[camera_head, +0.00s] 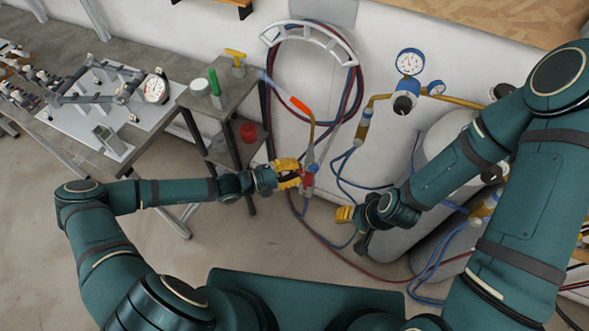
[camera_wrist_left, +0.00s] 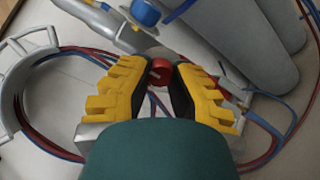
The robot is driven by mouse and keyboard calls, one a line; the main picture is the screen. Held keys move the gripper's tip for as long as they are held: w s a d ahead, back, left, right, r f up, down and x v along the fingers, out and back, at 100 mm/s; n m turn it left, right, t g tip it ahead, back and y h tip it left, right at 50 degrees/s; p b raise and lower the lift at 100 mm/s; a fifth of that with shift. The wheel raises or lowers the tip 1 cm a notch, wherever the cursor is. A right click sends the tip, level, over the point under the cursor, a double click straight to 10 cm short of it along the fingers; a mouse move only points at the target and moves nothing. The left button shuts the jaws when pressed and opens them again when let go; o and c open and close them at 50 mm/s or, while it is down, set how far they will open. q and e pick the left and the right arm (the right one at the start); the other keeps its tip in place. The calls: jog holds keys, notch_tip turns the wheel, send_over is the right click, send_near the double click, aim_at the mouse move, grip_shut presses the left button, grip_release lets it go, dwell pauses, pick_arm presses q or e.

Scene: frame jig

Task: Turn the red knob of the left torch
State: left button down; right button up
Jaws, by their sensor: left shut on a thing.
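The left torch (camera_head: 312,150) hangs at the wall below the hose rack, with an orange part near its top. Its red knob (camera_wrist_left: 160,70) shows between the yellow fingers of my left gripper (camera_wrist_left: 160,80) in the left wrist view. In the head view my left gripper (camera_head: 290,173) meets the torch's lower body, and its fingers are shut on the red knob.
A hose rack (camera_head: 310,32) with red and blue hoses is on the wall. Grey gas cylinders (camera_head: 450,150) with gauges (camera_head: 410,62) stand at right. A small shelf cart (camera_head: 225,97) and a workbench with a frame jig (camera_head: 100,85) stand at left.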

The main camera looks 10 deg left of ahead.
pick_arm(q)
jog(key=shift+f, duration=0.1)
jog(key=c, duration=0.7)
grip_release()
jog(key=shift+c, duration=0.2)
jog(key=v, duration=1.2)
